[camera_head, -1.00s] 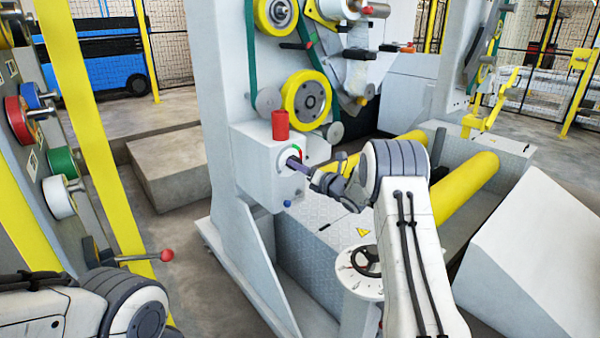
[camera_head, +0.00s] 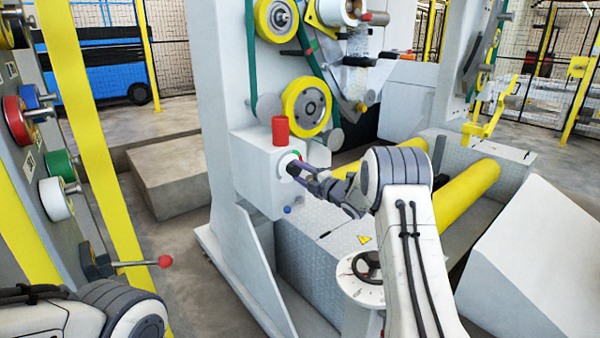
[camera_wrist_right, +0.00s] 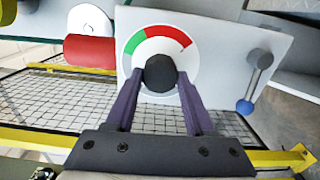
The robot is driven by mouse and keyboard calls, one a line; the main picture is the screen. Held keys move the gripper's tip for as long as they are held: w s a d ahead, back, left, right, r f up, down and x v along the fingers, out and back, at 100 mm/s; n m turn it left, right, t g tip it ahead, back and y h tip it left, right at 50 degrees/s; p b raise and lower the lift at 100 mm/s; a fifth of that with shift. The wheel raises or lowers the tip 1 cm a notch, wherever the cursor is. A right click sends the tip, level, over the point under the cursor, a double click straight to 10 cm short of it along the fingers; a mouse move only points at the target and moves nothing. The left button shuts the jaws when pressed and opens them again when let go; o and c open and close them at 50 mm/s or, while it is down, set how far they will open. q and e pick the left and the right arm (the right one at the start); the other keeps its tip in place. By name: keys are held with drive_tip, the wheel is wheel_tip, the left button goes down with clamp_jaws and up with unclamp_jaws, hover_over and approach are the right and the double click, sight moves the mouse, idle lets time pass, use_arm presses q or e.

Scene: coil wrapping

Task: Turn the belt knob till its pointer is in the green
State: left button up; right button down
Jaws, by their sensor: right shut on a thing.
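The belt knob (camera_wrist_right: 160,73) is a dark round knob on a white dial (camera_wrist_right: 150,54) in the right wrist view. The dial has a green arc (camera_wrist_right: 134,42) at upper left and a red arc (camera_wrist_right: 172,36) along the top and right. I cannot make out the pointer. My right gripper (camera_wrist_right: 160,92) has its two purple fingers on either side of the knob, shut on it. In the head view the right gripper (camera_head: 302,168) reaches the front of the white box (camera_head: 258,163), and its wrist hides part of the surroundings. My left gripper is out of view.
A red cylinder (camera_head: 280,130) stands on top of the box. A small lever with a blue ball (camera_wrist_right: 244,106) sits beside the dial. A red-tipped lever (camera_head: 165,261) sticks out at left.

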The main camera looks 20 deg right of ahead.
drive_tip(key=m+p, duration=0.1)
drive_tip(key=m, duration=0.3)
drive_tip(key=shift+d+m, duration=0.1)
drive_tip(key=shift+m, duration=0.2)
drive_tip(key=m+p, duration=0.2)
drive_tip(key=m, duration=0.2)
drive_tip(key=shift+m, duration=0.3)
drive_tip(key=m+p, duration=0.3)
drive_tip(key=m, duration=0.2)
drive_tip(key=m+p, duration=0.2)
drive_tip(key=m, duration=0.2)
drive_tip(key=shift+f+m, duration=0.1)
drive_tip(key=shift+m, duration=0.2)
drive_tip(key=shift+c, duration=1.3)
unclamp_jaws()
